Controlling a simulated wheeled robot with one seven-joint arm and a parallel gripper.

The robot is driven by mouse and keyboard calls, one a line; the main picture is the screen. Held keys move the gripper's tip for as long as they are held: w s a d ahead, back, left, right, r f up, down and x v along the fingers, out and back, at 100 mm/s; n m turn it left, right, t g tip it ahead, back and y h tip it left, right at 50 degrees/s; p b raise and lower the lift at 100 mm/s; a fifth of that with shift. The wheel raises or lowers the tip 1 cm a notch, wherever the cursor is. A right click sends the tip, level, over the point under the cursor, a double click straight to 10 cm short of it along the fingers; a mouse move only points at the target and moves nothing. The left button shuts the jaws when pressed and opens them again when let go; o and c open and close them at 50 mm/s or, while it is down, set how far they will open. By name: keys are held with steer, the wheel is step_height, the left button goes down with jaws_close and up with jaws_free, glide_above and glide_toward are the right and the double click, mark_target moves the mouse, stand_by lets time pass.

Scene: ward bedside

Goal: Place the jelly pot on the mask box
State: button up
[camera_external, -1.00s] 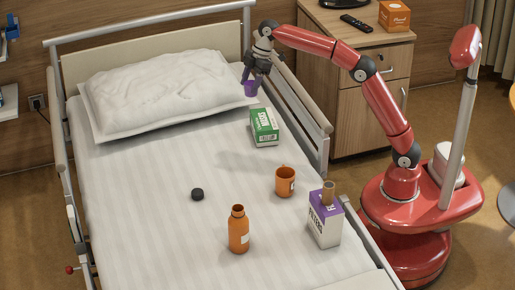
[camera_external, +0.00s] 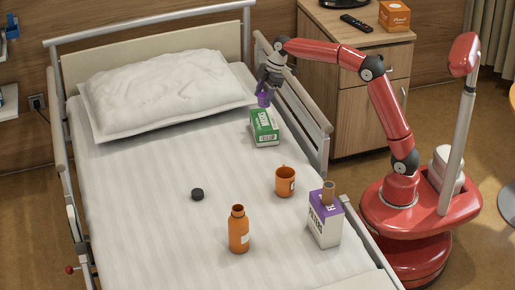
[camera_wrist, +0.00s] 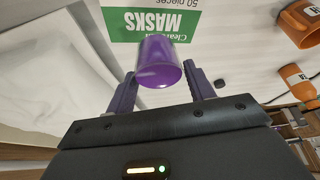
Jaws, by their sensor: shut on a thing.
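The jelly pot is a small purple cup (camera_external: 264,99), held in my gripper (camera_external: 265,94) just above the mask box. In the wrist view the pot (camera_wrist: 160,65) sits between the two fingers of my gripper (camera_wrist: 160,90), which is shut on it. The mask box is a green and white carton (camera_external: 264,128) on the bed near the pillow. Its label (camera_wrist: 150,22) shows beyond the pot in the wrist view. Whether the pot touches the box top, I cannot tell for certain.
On the bed (camera_external: 150,230) are an orange mug (camera_external: 285,182), an orange bottle (camera_external: 238,232), a black round cap (camera_external: 197,194) and a purple-white carton (camera_external: 324,225) with a brown cylinder on top. A pillow (camera_external: 165,90) lies behind left. The bed rail (camera_external: 300,100) runs along the right.

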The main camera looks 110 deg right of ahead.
mark_target(263, 107)
steer(key=shift+f+b, duration=0.4)
steer(key=shift+f, duration=2.6)
steer(key=shift+f, duration=0.1)
steer(key=shift+f, duration=0.15)
steer(key=o, duration=1)
